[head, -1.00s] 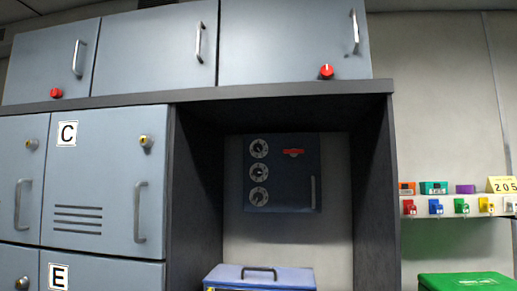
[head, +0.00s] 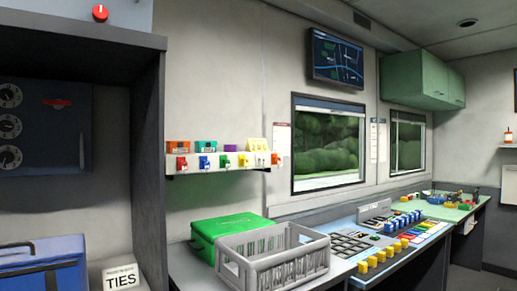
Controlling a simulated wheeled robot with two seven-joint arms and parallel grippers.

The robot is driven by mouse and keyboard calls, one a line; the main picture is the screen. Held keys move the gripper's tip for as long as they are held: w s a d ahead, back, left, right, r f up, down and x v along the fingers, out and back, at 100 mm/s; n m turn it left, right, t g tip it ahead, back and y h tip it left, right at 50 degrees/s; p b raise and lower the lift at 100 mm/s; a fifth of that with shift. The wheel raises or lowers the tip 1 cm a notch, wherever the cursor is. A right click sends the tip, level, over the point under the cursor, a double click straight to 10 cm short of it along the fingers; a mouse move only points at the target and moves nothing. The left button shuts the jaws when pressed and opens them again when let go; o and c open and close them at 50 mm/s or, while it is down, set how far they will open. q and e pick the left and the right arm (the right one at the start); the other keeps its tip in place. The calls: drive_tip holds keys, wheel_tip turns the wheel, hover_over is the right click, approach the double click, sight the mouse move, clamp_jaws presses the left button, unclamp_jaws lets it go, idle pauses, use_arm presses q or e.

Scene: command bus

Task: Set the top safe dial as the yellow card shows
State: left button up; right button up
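The dark blue safe (head: 45,128) is at the left edge of the head view, inside a dark-framed recess. Three round dials are stacked on its left side. The top dial (head: 10,96) is near the picture's left edge, and its setting is too small to read. A red piece (head: 57,103) sits to the right of the top dial. A yellow card (head: 256,144) stands at the right end of the small wall shelf; its writing is too small to read now. Neither of my grippers shows in the head view.
A blue case (head: 45,270) and a "TIES" sign (head: 121,277) are below the safe. A grey crate (head: 270,258) and green box (head: 228,230) stand on the counter at centre. A console with coloured buttons (head: 395,250) runs right under the windows.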

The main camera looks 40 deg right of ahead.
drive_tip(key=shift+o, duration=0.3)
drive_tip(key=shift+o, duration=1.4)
